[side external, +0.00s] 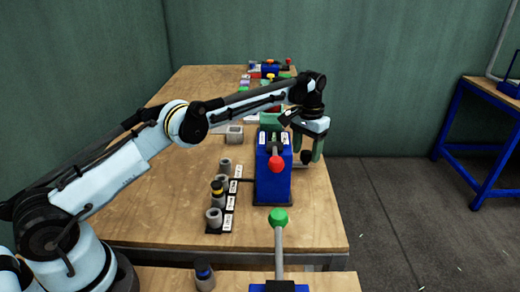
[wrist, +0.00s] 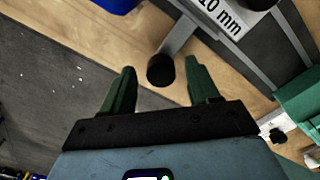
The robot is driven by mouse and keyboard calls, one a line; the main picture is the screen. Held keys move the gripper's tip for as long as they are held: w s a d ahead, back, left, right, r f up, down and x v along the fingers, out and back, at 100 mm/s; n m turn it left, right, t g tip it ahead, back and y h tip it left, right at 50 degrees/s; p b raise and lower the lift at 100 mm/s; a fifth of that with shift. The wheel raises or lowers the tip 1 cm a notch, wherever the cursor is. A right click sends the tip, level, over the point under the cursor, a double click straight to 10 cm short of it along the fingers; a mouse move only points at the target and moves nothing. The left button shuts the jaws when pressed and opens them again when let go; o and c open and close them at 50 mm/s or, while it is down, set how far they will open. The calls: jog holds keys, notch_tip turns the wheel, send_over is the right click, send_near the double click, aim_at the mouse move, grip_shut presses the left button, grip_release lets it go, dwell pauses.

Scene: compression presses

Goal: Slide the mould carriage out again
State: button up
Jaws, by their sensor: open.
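The mould carriage shows in the wrist view as a dark grey slide with a "10 mm" label (wrist: 222,15). A grey bar (wrist: 182,34) runs from it to a round black knob (wrist: 160,70). My gripper (wrist: 160,66) is open, with one green finger on each side of the knob and visible gaps between; I cannot tell how deep the knob sits between them. In the side view my gripper (side external: 307,155) points down just right of the blue press (side external: 273,178), with the black knob (side external: 306,158) at its fingers. The carriage is mostly hidden there.
A red-knobbed lever (side external: 276,163) stands at the blue press. Several grey cylinders in a labelled rack (side external: 217,226) stand left of it. A green-knobbed lever (side external: 279,218) rises in front. The wooden table's (side external: 170,195) right edge is close to the gripper, with open floor beyond.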

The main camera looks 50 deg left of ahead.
jog(key=shift+s+d, duration=0.1)
jog(key=shift+s+d, duration=0.3)
jog(key=shift+d, duration=0.15)
jog(key=s+d, duration=0.4)
jog(key=s, duration=0.1)
jog(key=shift+d, duration=0.35)
notch_tip(320, 180, up, 13)
jog(key=s+a+r+t, duration=0.1)
jog(key=s, duration=0.3)
jog(key=s+a+r+t, duration=0.1)
jog(key=s+a, duration=0.1)
jog(key=s, duration=0.2)
jog(key=s+a+r+t, duration=0.1)
jog(key=s+t, duration=0.1)
jog(key=s, duration=0.2)
jog(key=shift+s+a+r, duration=0.2)
jog(key=shift+a+r, duration=0.2)
jog(key=s+a+f+t, duration=0.2)
jog(key=s+f, duration=0.3)
jog(key=s, duration=0.4)
jog(key=shift+s+f+t, duration=0.15)
jog(key=shift+s+t, duration=0.15)
jog(key=shift+s, duration=0.1)
